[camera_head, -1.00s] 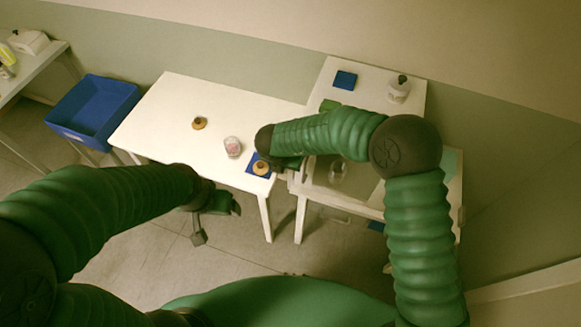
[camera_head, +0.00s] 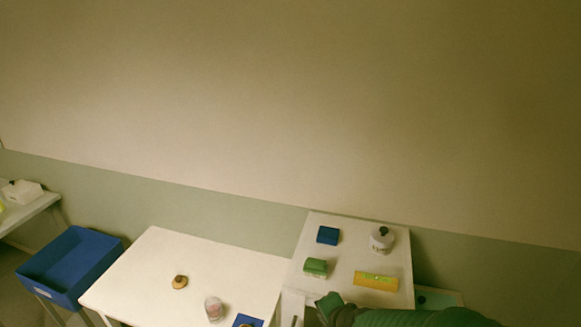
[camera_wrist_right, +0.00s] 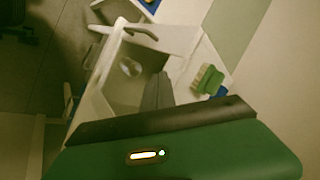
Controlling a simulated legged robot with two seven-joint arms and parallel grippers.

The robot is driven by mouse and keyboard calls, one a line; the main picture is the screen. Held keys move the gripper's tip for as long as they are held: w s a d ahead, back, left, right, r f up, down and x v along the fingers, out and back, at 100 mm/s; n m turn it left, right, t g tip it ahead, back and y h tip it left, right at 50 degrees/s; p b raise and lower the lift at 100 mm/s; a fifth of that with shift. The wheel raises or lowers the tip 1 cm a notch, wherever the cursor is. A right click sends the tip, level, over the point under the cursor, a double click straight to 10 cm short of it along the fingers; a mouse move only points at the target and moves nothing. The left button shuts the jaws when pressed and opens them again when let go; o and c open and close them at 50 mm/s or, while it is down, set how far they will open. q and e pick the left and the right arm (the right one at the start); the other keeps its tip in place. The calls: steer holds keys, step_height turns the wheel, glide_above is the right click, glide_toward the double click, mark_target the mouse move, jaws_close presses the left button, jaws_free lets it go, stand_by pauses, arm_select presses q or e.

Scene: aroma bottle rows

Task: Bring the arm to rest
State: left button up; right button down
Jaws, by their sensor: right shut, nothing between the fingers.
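My right arm (camera_head: 420,317) shows at the bottom edge of the head view, in front of the small white side table (camera_head: 335,265). In the right wrist view my right gripper (camera_wrist_right: 158,92) has its dark fingers together with nothing between them. Below it is an open drawer-like compartment (camera_wrist_right: 100,104) with a clear round glass item (camera_wrist_right: 130,67) inside. My left gripper is out of view.
The side table carries a blue square (camera_head: 328,235), a white jar with dark knob (camera_head: 381,239), a green brush (camera_head: 316,267) and a yellow block (camera_head: 376,281). The long white table (camera_head: 190,255) holds a wooden lid (camera_head: 180,282) and glass jar (camera_head: 214,309). A blue bin (camera_head: 70,265) stands left.

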steer(key=s+d+f+n+g+h, duration=0.1)
steer(key=s+d+f+n+g, duration=0.1)
steer(key=s+d+n, duration=0.5)
steer(key=s+d+f+n+g+h, duration=0.1)
steer(key=s+d+f+n+g, duration=0.2)
steer(key=s+d, duration=0.5)
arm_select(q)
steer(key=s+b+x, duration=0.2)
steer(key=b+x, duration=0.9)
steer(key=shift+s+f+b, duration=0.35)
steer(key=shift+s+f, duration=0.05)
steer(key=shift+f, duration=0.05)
arm_select(e)
steer(key=s+a+f+n, duration=0.1)
steer(key=a+f, duration=0.2)
steer(key=f, duration=0.7)
steer(key=shift+s+a+f, duration=0.15)
steer(key=shift+s, duration=0.1)
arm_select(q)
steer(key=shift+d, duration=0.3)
arm_select(e)
steer(key=shift+d, duration=0.25)
